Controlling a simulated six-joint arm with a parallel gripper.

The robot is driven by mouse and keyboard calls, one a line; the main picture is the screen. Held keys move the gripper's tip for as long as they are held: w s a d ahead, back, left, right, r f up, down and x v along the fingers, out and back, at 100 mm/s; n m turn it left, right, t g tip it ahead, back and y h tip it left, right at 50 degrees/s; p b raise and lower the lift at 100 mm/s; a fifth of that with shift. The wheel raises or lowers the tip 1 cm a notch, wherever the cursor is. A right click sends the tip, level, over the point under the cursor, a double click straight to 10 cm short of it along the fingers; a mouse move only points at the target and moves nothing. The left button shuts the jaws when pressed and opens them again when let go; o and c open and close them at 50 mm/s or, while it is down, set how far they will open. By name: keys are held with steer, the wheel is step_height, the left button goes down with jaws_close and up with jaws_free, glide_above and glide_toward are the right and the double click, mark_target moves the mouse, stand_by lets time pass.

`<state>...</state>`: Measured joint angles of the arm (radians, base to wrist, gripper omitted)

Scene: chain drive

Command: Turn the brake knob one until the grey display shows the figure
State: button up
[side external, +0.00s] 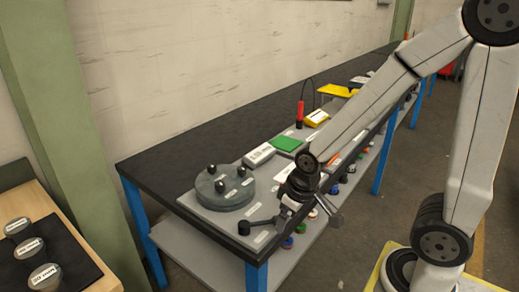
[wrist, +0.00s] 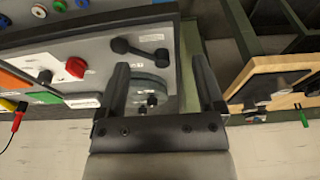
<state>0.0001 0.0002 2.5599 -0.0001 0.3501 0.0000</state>
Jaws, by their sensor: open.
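A round grey disc (side external: 225,190) with several black knobs lies near the front corner of the bench. My gripper is open, empty and apart from the knobs. The display (wrist: 84,102) shows left of the fingers.
A black crank handle (side external: 258,228) stands at the panel's near edge, close to my gripper. A green plate (side external: 285,143), a red probe (side external: 300,113) and a yellow meter (side external: 317,117) lie farther along. The bench top behind the disc is clear.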

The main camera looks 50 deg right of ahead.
stand_by(0.6)
steer(key=r+m+g, duration=0.1)
steer(key=m+g, duration=0.1)
steer(key=m, duration=1)
glide_above(220, 182)
steer(key=s, duration=0.1)
steer(key=shift+s+a+r, duration=0.1)
steer(key=shift+a, duration=0.15)
steer(key=shift+w+d+m+g, duration=0.2)
steer(key=shift+w+m+g, duration=0.1)
steer(key=shift+w+m, duration=0.25)
steer(key=shift+f, duration=0.2)
steer(key=shift+f, duration=3.8)
jaws_close()
